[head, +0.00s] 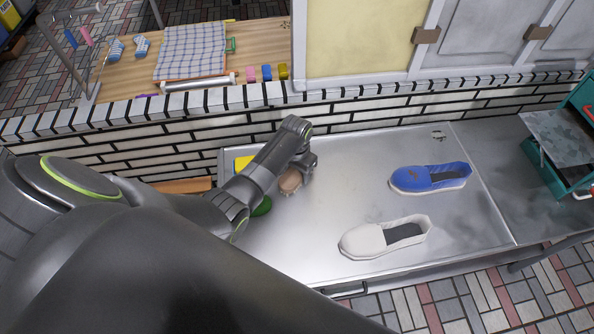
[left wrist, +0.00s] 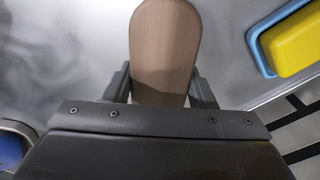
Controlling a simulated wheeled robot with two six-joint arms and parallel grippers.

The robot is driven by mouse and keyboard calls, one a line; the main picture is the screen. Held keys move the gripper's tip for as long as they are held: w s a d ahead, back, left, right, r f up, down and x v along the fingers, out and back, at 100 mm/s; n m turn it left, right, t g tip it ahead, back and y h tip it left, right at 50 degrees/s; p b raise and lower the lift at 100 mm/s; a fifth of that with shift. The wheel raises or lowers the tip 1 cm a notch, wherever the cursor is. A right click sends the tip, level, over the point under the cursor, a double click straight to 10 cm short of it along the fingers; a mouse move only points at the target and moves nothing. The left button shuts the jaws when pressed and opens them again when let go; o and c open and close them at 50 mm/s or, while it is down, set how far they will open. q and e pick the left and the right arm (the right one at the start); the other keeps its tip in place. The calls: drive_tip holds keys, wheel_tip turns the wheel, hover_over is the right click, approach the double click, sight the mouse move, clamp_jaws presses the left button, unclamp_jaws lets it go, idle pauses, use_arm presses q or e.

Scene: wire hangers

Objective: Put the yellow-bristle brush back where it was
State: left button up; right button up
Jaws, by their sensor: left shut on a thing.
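A brush with a wooden back (head: 290,182) is at my left gripper (head: 300,168), low over the left part of the metal tabletop. In the left wrist view the brush's rounded wooden back (left wrist: 165,45) sits between the two fingers of the left gripper (left wrist: 160,88), which is shut on it. The bristles are hidden, so I cannot tell their colour. I cannot tell whether the brush touches the tabletop (head: 330,220). My right gripper is not in view.
A yellow block in a blue tray (left wrist: 258,50) is beside the brush. A green round thing (head: 262,206) is partly behind my arm. A blue shoe (head: 430,178) and white shoe (head: 384,238) stand to the right. A brick wall (head: 350,115) runs behind.

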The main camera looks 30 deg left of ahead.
use_arm(q)
drive_tip(key=shift+f, duration=0.1)
drive_tip(key=o, duration=0.9)
drive_tip(key=shift+o, duration=0.2)
drive_tip(key=shift+r, duration=0.65)
wheel_tip(320, 180, up, 11)
drive_tip(key=shift+s, duration=0.15)
